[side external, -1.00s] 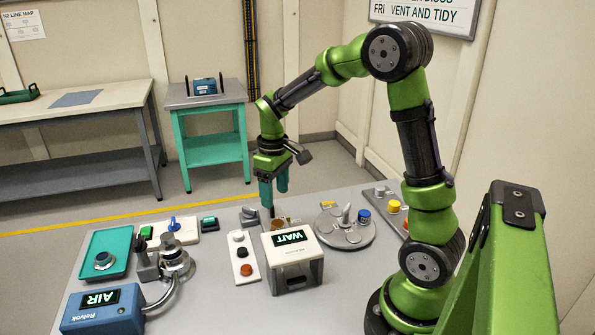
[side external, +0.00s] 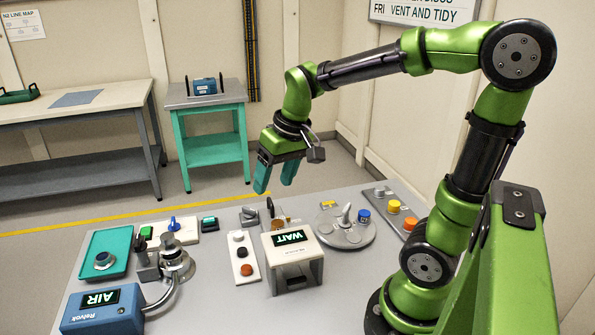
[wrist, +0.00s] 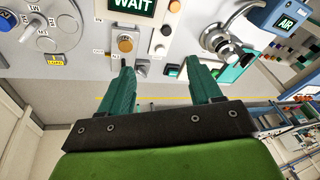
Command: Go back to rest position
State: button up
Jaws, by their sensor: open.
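My gripper (side external: 275,190) has teal fingers and hangs in the air above the far edge of the table. Its fingers are apart and nothing is between them. In the wrist view my gripper (wrist: 165,85) also shows open and empty, with the table devices beyond its fingertips. My green arm is bent, with its elbow high at the upper right in the side view.
Below stand a white box reading WAIT (side external: 291,240), a button strip (side external: 243,270), a round dial plate (side external: 345,232), a teal tray (side external: 105,240) and a blue AIR box (side external: 102,312). A teal side table (side external: 208,98) stands behind. Air around the gripper is clear.

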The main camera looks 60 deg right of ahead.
jog(key=s+a+r+t+y, duration=0.1)
jog(key=s+a+r+t, duration=0.2)
jog(key=s+a, duration=0.4)
jog(key=shift+s+t, duration=0.4)
jog(key=shift+s, duration=0.1)
